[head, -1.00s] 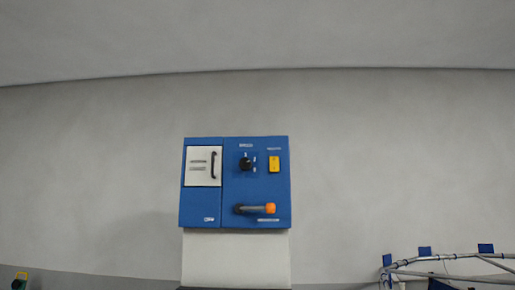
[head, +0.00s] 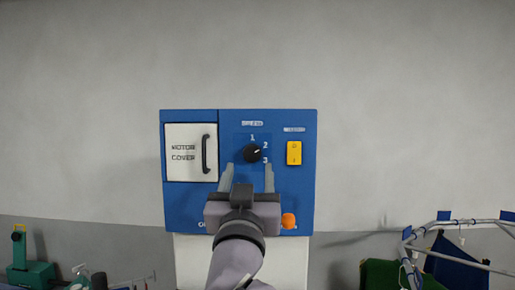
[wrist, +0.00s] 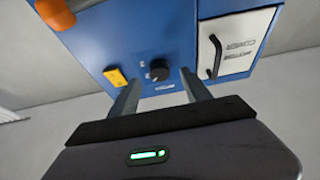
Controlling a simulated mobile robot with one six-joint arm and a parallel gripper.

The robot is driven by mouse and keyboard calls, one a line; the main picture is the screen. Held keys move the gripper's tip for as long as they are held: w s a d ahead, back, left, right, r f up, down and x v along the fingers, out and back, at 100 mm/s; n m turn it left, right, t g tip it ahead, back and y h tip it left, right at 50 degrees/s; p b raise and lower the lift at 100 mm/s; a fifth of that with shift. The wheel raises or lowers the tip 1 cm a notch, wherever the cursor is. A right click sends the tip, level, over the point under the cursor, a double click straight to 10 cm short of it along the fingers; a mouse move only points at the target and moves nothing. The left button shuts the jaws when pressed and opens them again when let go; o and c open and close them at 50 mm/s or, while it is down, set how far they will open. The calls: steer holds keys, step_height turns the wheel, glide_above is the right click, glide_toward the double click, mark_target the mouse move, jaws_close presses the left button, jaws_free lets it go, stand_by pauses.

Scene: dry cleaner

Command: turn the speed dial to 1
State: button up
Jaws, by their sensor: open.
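The black round speed dial (head: 252,153) sits on the blue control panel (head: 190,205), with 1 above it and 2 and 3 to its right. A pale mark on the dial points right, near the 2; the exact setting is hard to tell. My gripper (head: 248,170) is open and empty, its two fingers spread just below the dial in the head view. In the wrist view the dial (wrist: 159,71) shows between the fingertips of my gripper (wrist: 159,77). No contact with the dial is visible.
A white motor cover (head: 184,153) with a black handle is left of the dial. A yellow switch (head: 294,153) is to its right. An orange knob end (head: 288,221) is below right, its lever hidden by my gripper. A rail frame (head: 460,223) stands at right.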

mark_target(252, 156)
steer(key=x, duration=0.2)
steer(key=p+x, duration=0.1)
steer(key=x, duration=0.1)
steer(key=shift+s+d+r, duration=0.1)
steer(key=shift+d+r, duration=0.05)
steer(key=shift+r, duration=0.15)
steer(key=shift+w+f, duration=0.1)
steer(key=shift+w, duration=0.25)
steer(key=shift+s, duration=0.15)
steer(key=c, duration=0.5)
jaws_close()
